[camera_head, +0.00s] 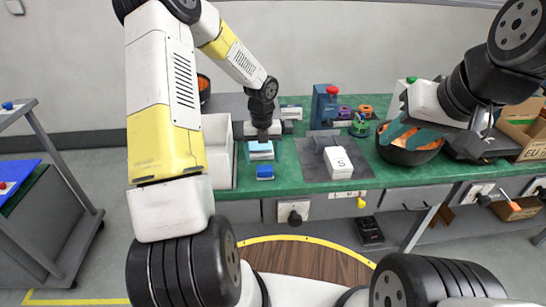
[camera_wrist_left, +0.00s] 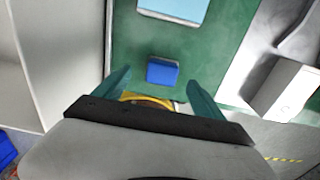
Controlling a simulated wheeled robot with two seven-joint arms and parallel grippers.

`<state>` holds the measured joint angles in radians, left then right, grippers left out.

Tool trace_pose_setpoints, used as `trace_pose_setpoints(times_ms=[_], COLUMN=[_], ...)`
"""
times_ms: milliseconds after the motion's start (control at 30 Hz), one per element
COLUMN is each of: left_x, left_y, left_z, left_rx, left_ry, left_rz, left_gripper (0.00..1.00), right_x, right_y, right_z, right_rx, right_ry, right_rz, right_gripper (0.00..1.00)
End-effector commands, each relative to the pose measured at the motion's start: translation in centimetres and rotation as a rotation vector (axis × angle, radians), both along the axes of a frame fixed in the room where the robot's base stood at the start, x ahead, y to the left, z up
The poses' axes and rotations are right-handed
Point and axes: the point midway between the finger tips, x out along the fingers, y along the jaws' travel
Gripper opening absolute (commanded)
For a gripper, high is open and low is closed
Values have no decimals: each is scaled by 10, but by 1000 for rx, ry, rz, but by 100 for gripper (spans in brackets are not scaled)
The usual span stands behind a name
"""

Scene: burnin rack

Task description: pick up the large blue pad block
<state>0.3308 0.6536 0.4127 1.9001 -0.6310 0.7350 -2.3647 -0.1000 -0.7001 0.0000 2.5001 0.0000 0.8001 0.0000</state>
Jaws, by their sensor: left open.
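A larger block with a light blue top (camera_head: 261,148) lies on the green bench, just below my left gripper (camera_head: 263,136) in the head view. A smaller, darker blue block (camera_head: 265,172) lies in front of it. In the left wrist view the light blue block (camera_wrist_left: 178,9) is cut off by the top edge. The dark blue block (camera_wrist_left: 163,71) shows between the two teal fingers of my left gripper (camera_wrist_left: 160,76), which is open and empty. My right gripper (camera_head: 398,131) is over a black bowl; its finger gap is unclear.
A white bin (camera_head: 218,150) stands close left of the blocks. A grey plate (camera_head: 312,172) with a white block marked S (camera_head: 338,162) is to the right. The black bowl (camera_head: 412,154) holds orange material. Bare green bench (camera_head: 290,180) lies between blocks and plate.

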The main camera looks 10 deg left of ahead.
Motion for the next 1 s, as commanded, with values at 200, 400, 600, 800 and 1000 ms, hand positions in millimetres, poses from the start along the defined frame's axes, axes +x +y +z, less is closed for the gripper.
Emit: trace_pose_setpoints(times_ms=[200,400,600,800,1000], left_x=[-3,-2,-2,-2,-2], left_y=[-6,-6,-5,-5,-5], left_z=[-31,-53,-55,-55,-54], left_rx=[0,0,0,0,0], left_ry=[4,0,0,0,0], left_rz=[-1,2,3,3,4], left_gripper=[80,80,80,52,14], right_x=[0,0,0,0,0], right_y=[0,0,0,0,0], right_z=[0,0,0,0,0], right_rx=[0,0,0,0,0], right_ry=[0,0,0,0,0], right_rz=[0,0,0,0,0], right_gripper=[36,36,36,36,36])
